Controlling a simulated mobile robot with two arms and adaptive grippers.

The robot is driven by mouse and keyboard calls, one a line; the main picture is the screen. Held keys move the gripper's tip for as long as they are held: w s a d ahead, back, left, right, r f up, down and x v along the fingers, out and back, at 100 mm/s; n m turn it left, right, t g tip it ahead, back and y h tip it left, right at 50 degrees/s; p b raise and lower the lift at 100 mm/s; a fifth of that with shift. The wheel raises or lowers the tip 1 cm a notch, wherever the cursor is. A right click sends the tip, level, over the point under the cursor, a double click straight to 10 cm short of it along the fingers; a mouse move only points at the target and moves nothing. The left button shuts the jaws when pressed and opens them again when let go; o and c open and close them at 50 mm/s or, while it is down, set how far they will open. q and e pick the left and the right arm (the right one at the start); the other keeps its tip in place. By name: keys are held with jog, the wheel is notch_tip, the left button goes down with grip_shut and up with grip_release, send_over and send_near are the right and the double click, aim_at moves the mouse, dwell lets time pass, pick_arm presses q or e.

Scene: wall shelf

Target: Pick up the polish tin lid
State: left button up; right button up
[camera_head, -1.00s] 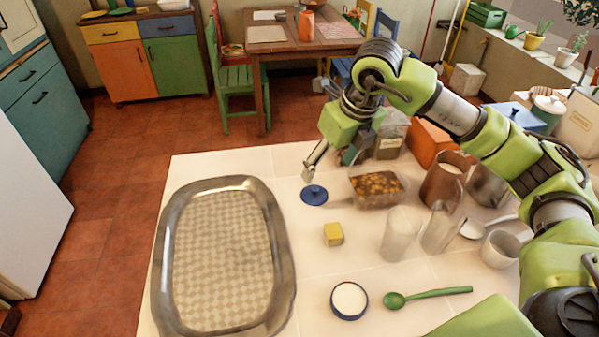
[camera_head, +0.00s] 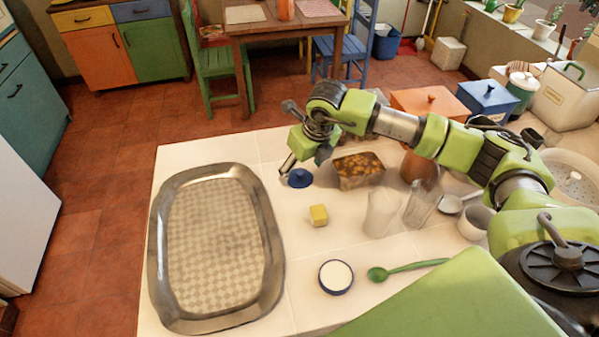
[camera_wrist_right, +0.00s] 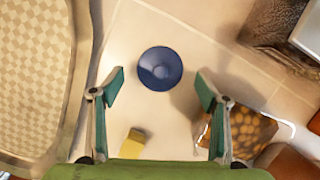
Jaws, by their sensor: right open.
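The polish tin lid (camera_head: 299,178) is a small dark blue disc with a knob, lying flat on the white tiled counter. In the right wrist view the blue lid (camera_wrist_right: 160,68) lies ahead of and between the two fingertips. My right gripper (camera_head: 303,164) is over the lid's far side in the head view. It is open and empty in the right wrist view (camera_wrist_right: 160,88). An open round tin (camera_head: 336,277) with a blue rim and pale contents stands near the front of the counter. My left gripper is not in view.
A large metal tray (camera_head: 268,240) lies left of the lid. A yellow cube (camera_head: 319,215) is in front of it, and a glass dish of brown food (camera_head: 358,172) is to its right. Glasses (camera_head: 381,212), a green spoon (camera_head: 405,269) and a white cup (camera_head: 476,222) stand further right.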

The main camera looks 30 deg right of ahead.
jog(key=shift+x, duration=0.95)
jog(key=shift+s, duration=0.1)
jog(key=c, duration=2)
jog(key=shift+o, duration=0.2)
jog(key=shift+r, duration=0.15)
